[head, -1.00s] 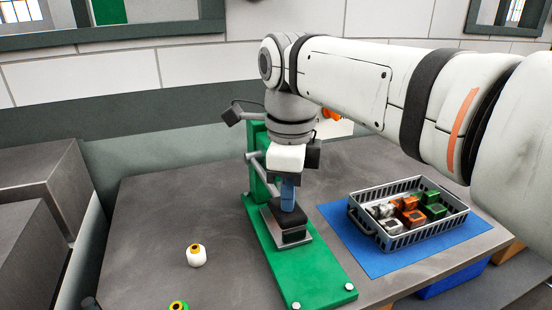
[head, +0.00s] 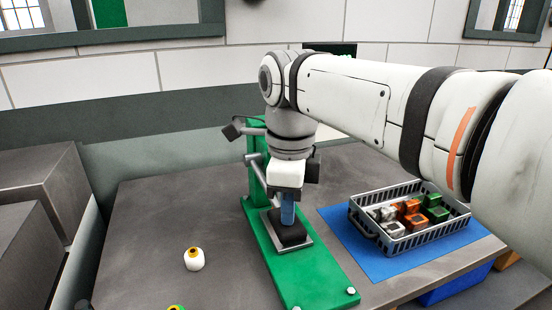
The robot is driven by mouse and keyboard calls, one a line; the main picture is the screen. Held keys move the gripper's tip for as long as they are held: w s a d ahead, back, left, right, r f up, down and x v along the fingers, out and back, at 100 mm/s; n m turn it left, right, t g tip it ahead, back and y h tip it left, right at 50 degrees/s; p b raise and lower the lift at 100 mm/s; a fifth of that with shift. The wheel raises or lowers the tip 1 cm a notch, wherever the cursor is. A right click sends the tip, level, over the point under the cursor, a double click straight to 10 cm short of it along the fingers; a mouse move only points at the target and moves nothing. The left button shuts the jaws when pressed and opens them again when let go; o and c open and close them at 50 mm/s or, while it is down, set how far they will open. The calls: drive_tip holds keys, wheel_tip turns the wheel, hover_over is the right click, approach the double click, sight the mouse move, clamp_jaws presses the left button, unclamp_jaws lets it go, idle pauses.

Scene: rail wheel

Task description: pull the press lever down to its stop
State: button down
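The green press (head: 318,275) stands on the table, with an upright column (head: 257,150) at its back left. My gripper (head: 288,212) points down in front of the column, over the press's dark block and plate (head: 294,238). A narrow blue part shows directly below the white gripper body; I cannot tell whether it is my fingers or a part of the press. A grey bar (head: 257,172) runs from the column towards my gripper. The lever's grip is not clearly visible, and my wrist hides part of the press. Whether my fingers are shut on the lever cannot be told.
A grey basket (head: 400,240) with white, orange and green parts stands on a blue mat (head: 345,245) to the right. A white spool-like item (head: 194,260) stands on the table at left, with another cut off at the bottom edge.

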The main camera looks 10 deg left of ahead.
sight(287, 230)
drive_tip(key=shift+f, duration=0.1)
drive_tip(key=shift+f+b, duration=0.85)
drive_tip(key=shift+f, duration=0.65)
drive_tip(key=shift+w+a+f+b, duration=0.1)
drive_tip(key=shift+w+f+b, duration=0.05)
drive_tip(key=shift+f+b, duration=0.55)
drive_tip(key=shift+f, duration=0.2)
wheel_tip(287, 230, up, 4)
drive_tip(key=p, duration=0.3)
drive_tip(key=shift+p, duration=0.4)
